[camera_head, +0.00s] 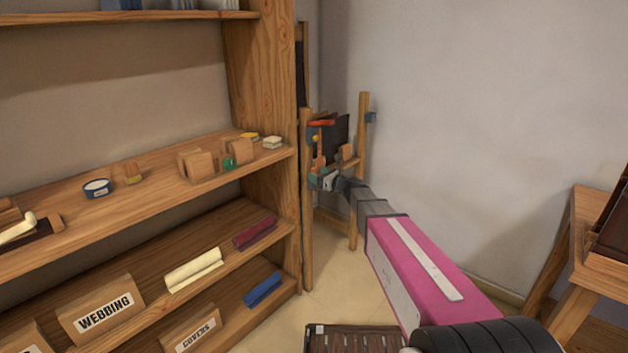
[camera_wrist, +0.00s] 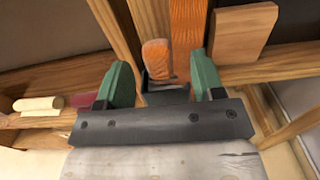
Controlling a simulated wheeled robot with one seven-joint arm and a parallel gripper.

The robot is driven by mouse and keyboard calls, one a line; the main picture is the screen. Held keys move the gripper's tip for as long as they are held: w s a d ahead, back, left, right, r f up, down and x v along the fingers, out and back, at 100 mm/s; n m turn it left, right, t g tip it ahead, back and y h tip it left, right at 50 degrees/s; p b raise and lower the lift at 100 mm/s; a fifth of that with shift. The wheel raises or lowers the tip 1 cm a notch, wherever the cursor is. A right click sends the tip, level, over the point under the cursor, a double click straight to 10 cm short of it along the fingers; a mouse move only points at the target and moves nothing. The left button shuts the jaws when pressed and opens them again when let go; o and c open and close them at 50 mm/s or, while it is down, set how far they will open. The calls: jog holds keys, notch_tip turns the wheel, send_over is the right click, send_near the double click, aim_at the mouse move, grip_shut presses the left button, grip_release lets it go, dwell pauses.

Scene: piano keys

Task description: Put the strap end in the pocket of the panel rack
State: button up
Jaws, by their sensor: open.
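The panel rack (camera_head: 361,150) is a wooden frame standing beyond the shelf's right end, with a dark panel in it. An orange strap (camera_head: 320,145) hangs at its front left and shows as a textured orange band (camera_wrist: 187,28) in the wrist view. A rounded orange-brown piece (camera_wrist: 157,52), apparently the strap end, lies between the green fingers of my gripper (camera_wrist: 160,66). The fingers are apart, with visible space beside the piece. In the head view my gripper (camera_head: 323,180) is at the rack's front, low by the strap. I cannot make out the pocket clearly.
A wooden shelf unit (camera_head: 262,95) stands close on the left, holding rolls, boxes and small items. A wooden block (camera_wrist: 242,32) sits right of the strap on the rack.

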jog(key=shift+x, duration=0.9)
jog(key=c, duration=1.1)
jog(key=shift+r, duration=0.15)
